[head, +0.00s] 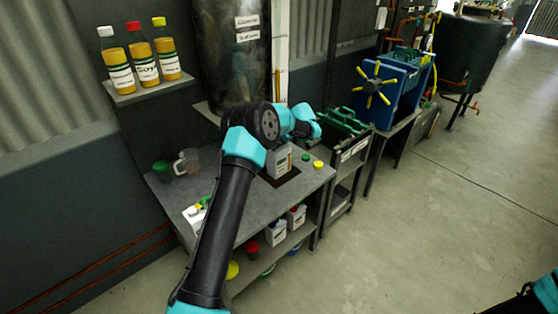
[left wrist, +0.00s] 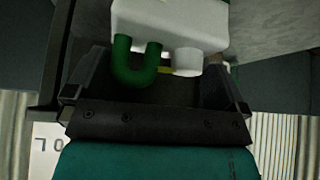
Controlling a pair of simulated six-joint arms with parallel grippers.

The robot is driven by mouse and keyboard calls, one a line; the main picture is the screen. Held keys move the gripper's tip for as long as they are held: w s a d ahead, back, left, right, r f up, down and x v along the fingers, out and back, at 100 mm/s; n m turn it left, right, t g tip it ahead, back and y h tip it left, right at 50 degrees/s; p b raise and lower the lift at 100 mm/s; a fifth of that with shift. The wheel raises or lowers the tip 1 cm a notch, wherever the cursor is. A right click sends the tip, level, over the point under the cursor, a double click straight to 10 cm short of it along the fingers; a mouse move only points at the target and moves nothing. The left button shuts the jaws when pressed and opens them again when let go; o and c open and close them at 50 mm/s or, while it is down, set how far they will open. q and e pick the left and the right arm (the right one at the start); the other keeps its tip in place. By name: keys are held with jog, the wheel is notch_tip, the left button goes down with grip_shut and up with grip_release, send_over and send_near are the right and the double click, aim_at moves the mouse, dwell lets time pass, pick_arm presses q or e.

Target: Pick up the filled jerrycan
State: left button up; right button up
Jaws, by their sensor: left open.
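The white jerrycan (head: 279,162) with a printed label stands upright on a dark square on the grey workbench (head: 228,187). Its upper part is partly hidden by my left arm in the head view. In the left wrist view the white jerrycan (left wrist: 172,20) shows close up, with a green curved handle (left wrist: 137,72) and a white cap (left wrist: 188,62). My left gripper (head: 304,130) is at the top of the can; its open fingers (left wrist: 152,88) lie either side of the handle and cap in the left wrist view. I cannot tell whether they touch. My right gripper is out of view.
Several white containers (head: 276,231) stand on the lower shelf. A jug (head: 187,161) and a green cup (head: 163,171) stand at the bench's back left. A yellow cap (head: 318,164) lies right of the can. Bottles (head: 143,62) stand on a wall shelf.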

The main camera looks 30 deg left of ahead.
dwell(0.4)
pick_arm(q)
jog(key=shift+r, duration=0.1)
jog(key=c, duration=1.7)
jog(key=shift+r, duration=0.1)
jog(key=shift+r, duration=1.55)
jog(key=shift+d+r, duration=0.15)
jog(key=d, duration=0.6)
jog(key=s+d, duration=0.1)
jog(key=d, duration=1)
jog(key=shift+s+d, duration=0.2)
jog(key=shift+d, duration=0.1)
